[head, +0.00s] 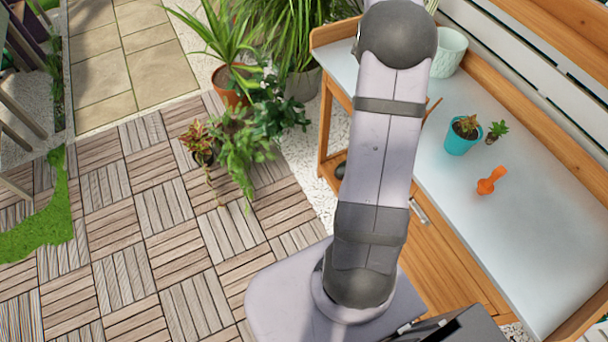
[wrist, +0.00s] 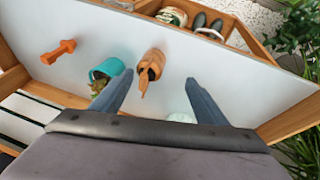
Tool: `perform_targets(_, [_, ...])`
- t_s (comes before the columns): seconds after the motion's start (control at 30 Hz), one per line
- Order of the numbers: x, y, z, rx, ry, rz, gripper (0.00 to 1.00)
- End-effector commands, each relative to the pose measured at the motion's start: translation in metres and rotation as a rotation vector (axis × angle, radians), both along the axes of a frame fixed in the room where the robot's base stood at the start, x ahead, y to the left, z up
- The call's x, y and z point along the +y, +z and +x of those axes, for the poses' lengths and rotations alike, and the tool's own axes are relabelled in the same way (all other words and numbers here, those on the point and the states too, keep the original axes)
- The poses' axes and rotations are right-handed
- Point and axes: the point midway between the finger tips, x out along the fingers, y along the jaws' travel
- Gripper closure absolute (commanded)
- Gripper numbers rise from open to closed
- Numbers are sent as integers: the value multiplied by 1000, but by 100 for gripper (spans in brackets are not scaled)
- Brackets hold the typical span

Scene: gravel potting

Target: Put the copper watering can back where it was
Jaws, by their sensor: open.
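The copper watering can (wrist: 154,64) stands on the pale bench top in the wrist view, its spout pointing toward the gripper. In the head view my arm hides most of it; a thin copper-coloured piece (head: 432,108), perhaps its spout, shows beside the arm. My gripper (wrist: 159,77) is open and empty. In the wrist view the can appears between the fingers, nearer the left one, and seems to lie beyond the fingertips. The gripper is hidden in the head view.
A teal pot (head: 459,138) with a succulent stands close to the can, and a small loose plant (head: 497,131) beside it. An orange tool (head: 490,181) lies farther along the bench top (head: 530,245). A white pot (head: 449,52) stands at the far end. The bench's near half is clear.

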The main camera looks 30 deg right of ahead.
Motion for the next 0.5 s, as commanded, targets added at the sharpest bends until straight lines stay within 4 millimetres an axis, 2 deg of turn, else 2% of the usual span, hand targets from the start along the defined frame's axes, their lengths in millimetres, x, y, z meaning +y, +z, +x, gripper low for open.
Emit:
perform_targets(0.03, [27, 0, 5, 8, 85, 28, 33])
perform_targets(0.13, [85, -4, 8, 28, 283, 94, 33])
perform_targets(0.27, [169, -13, -4, 56, 574, 183, 33])
perform_targets(0.3, [194, -16, -11, 64, 664, 209, 33])
perform_targets(0.4, [251, -25, -37, 84, 877, 266, 33])
perform_targets(0.5, [295, -36, -68, 103, 1065, 312, 33])
